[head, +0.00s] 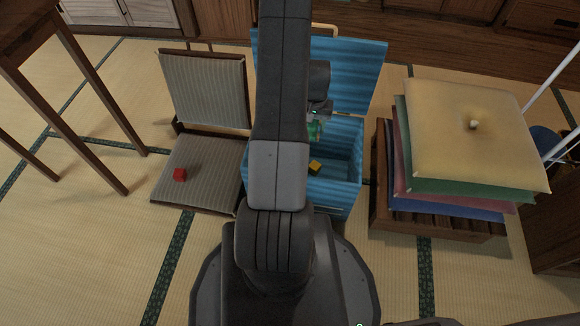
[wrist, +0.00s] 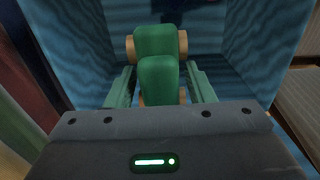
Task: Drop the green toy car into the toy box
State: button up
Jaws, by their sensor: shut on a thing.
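The green toy car (wrist: 158,72), with tan wheels, is held between the two fingers of my gripper (wrist: 160,88) in the wrist view. In the head view the car (head: 314,131) shows as a small green patch beside my arm. The toy box (head: 347,143) is blue, with its lid (head: 350,70) standing open at the back. My gripper (head: 316,122) is shut on the car over the box opening. The wrist view shows the blue box walls (wrist: 245,40) around the car. My arm hides the left part of the box.
A yellow block (head: 315,168) lies inside the box. A legless chair (head: 205,90) with a red cube (head: 180,174) on its seat stands to the left. Stacked cushions (head: 470,130) on a wooden base (head: 440,218) stand close on the right. A wooden table (head: 75,60) is at far left.

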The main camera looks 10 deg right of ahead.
jog(key=shift+s+f+b, duration=0.1)
jog(key=shift+f+b, duration=1.85)
jog(key=shift+f, duration=1.2)
jog(key=o, duration=1.1)
jog(key=shift+c, duration=0.2)
jog(key=shift+r, duration=0.1)
notch_tip(320, 180, up, 14)
jog(key=p, duration=0.5)
jog(key=shift+f, duration=0.2)
notch_tip(320, 180, down, 11)
jog(key=b, duration=0.3)
jog(key=shift+r, duration=0.5)
